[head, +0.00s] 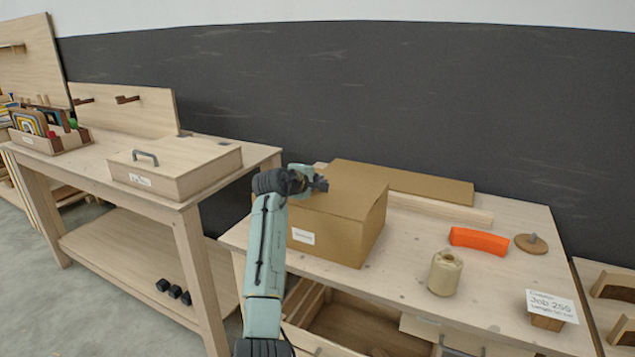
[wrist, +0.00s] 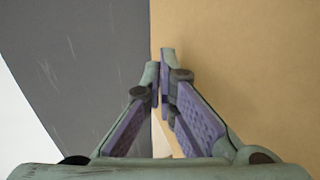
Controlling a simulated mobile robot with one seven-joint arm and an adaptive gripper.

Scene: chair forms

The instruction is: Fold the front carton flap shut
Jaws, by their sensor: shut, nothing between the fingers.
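The brown carton (head: 338,235) stands on the right-hand workbench with a white label on its front side. My gripper (head: 322,184) is over the carton's top left part, its fingers pointing right. My arm hides the carton's left side and part of its top. The visible top (head: 357,187) looks mostly covered by cardboard; I cannot tell which flap is the front one or how it lies. In the wrist view my gripper (wrist: 162,75) is shut and empty, beside a plain tan surface (wrist: 240,60) that looks like carton board. Whether they touch is unclear.
A wooden box (head: 175,168) sits on the left bench.

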